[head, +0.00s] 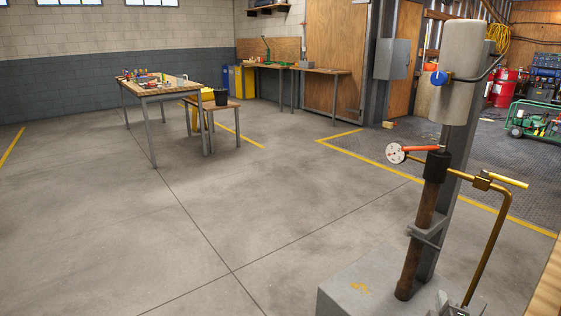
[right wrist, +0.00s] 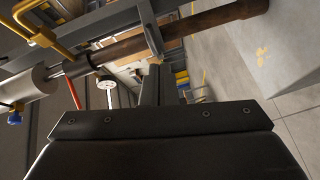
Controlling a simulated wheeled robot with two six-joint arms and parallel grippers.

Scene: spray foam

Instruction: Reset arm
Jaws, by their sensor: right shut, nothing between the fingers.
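My right gripper (head: 455,309) shows only in part at the bottom right edge of the head view. It is shut and empty, in front of the grey concrete base of the pipe stand. In the right wrist view, a dark body of my own fills the lower part. My left gripper is not in view. The stand has an upright brown pipe (head: 417,245), a white cylinder (head: 461,70) on top, a blue knob (head: 438,78), a round gauge (head: 395,153) and a red lever (head: 421,149). The brown pipe also shows in the right wrist view (right wrist: 190,30).
A bent yellow pipe (head: 490,240) stands close beside my right gripper. The concrete base (head: 355,285) is at the pipe's foot. A cluttered wooden table (head: 183,90) and a low bench (head: 226,104) stand further back left. The middle floor is clear.

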